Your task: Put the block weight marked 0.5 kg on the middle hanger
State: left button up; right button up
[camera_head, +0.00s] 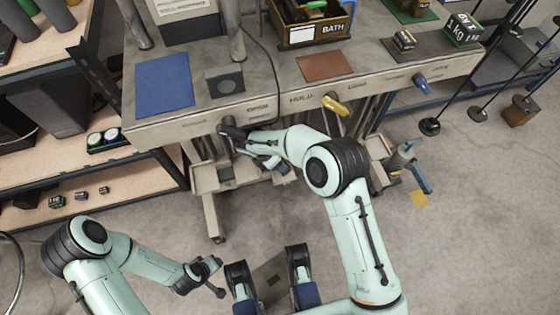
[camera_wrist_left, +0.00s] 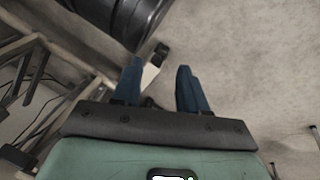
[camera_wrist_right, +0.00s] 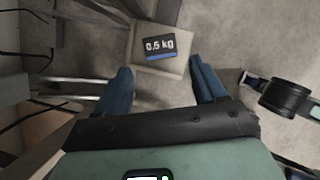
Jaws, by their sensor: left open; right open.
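The block marked 0.5 kg (camera_wrist_right: 160,46), dark with a blue lower edge, rests on a pale square pan (camera_wrist_right: 175,67) in the right wrist view. My right gripper (camera_wrist_right: 162,74) is open and empty, its blue fingers apart just short of the pan. In the head view my right gripper (camera_head: 264,158) is below the bench front, partly hidden by its arm. A pale hanger pan (camera_head: 207,182) shows at the left under the bench. The middle hanger is largely hidden behind my right arm, so I cannot tell surely which pan bears the block. My left gripper (camera_wrist_left: 160,66) is open and empty.
The bench front carries a black lever (camera_head: 233,131), a yellow lever (camera_head: 335,105) and a blue lever (camera_head: 422,83). A 1 KG block (camera_head: 463,29) and a smaller block (camera_head: 404,39) stand on the bench. A shelf (camera_head: 130,172) holds small weights at left.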

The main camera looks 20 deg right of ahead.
jog(key=s+a+f+m+g+y, duration=0.1)
jog(key=s+f+m+g+y, duration=0.1)
jog(key=s+f+m+y, duration=0.8)
pick_arm(q)
jog(key=shift+w+d+r, duration=0.15)
jog(key=shift+w+r, duration=0.45)
jog(key=shift+w, duration=0.05)
pick_arm(e)
jog(key=s+d+f+m+t+h, duration=0.1)
jog(key=s+d+f+m+h, duration=0.1)
jog(key=s+d+m, duration=0.2)
jog(key=s+d+f+m+t+h, duration=0.2)
jog(key=s+d+m, duration=0.2)
jog(key=s+m, duration=0.7)
jog(key=m, duration=0.3)
jog(key=shift+d, duration=0.3)
jog(key=shift+f, duration=0.1)
